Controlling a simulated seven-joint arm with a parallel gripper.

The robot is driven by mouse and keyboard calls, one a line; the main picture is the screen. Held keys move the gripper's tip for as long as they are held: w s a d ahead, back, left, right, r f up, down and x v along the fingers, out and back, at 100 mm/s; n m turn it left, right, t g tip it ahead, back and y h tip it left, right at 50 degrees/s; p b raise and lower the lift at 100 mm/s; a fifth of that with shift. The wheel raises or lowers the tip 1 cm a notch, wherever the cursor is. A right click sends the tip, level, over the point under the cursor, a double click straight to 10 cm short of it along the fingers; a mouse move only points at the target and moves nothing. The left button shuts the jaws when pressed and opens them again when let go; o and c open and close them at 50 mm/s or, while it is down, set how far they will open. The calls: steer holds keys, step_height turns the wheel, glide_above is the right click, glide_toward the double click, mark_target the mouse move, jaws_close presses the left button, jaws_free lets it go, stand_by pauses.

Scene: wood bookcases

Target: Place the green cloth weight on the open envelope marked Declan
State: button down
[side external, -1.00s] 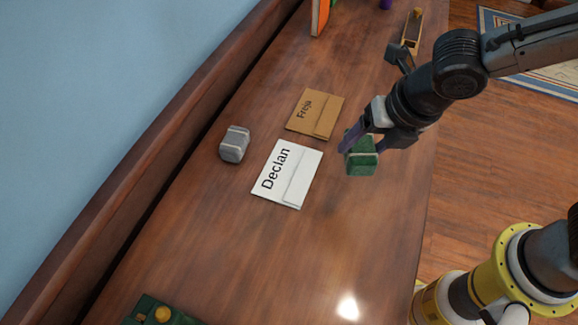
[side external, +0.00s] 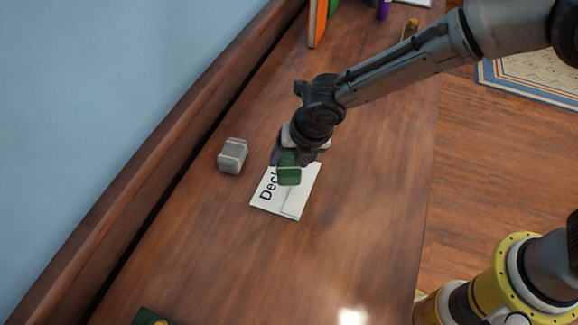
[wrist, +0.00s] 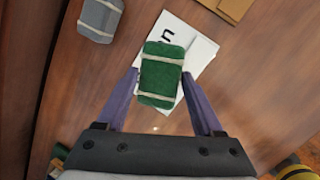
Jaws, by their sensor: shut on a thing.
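My gripper (side external: 288,160) is shut on the green cloth weight (side external: 289,175), a small block with pale bands. In the side view it holds the weight over the white envelope marked Declan (side external: 291,201), covering part of the name. In the wrist view the green weight (wrist: 161,75) sits between the purple fingers of my gripper (wrist: 163,88), with the white envelope (wrist: 203,52) behind it. I cannot tell for sure whether the weight touches the envelope.
A grey cloth weight (side external: 232,156) lies left of the white envelope; it also shows in the wrist view (wrist: 100,17). A brown envelope (wrist: 229,7) is beyond the white one. Upright books (side external: 318,22) stand at the far end. The near tabletop is largely clear.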

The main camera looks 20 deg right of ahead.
mark_target(292, 163)
steer(key=shift+w+a+f, duration=0.15)
steer(key=shift+w+f, duration=0.05)
steer(key=shift+f, duration=1.5)
steer(key=shift+f, duration=0.4)
jaws_free()
steer(key=shift+f, duration=0.1)
